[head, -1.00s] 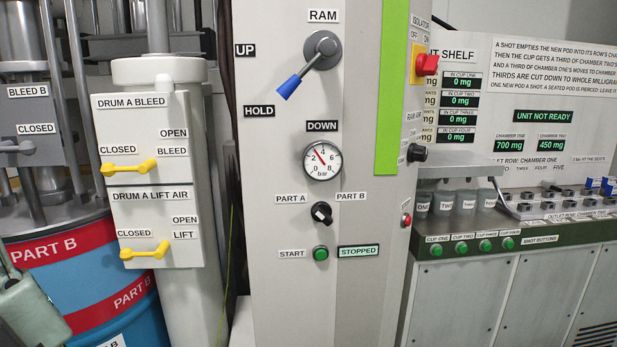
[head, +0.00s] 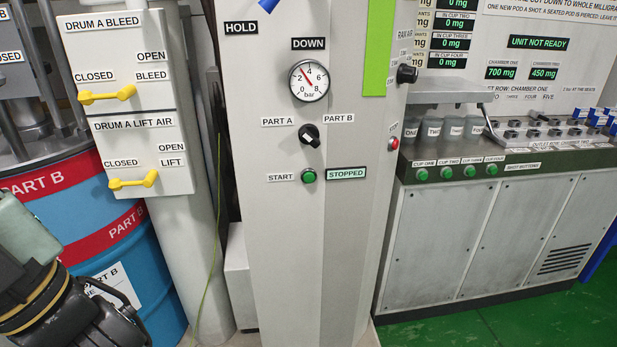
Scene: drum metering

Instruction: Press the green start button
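The green start button (head: 309,175) sits low on the front of the grey ram column, between the START label (head: 281,177) and the STOPPED display (head: 346,173). Above it is the black PART A / PART B selector knob (head: 309,136), and above that the pressure gauge (head: 309,80). My gripper (head: 118,318) is at the lower left, in front of the blue and red Part B drum, well apart from the button. It is dark and partly cut off by the frame edge, so its finger opening is unclear.
Yellow valve handles (head: 107,94) stick out from the drum A panel at left. A small red button (head: 393,143) is on the column's right side. Several green shot buttons (head: 446,173) line the bench at right. Green floor (head: 480,325) shows in front of the bench.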

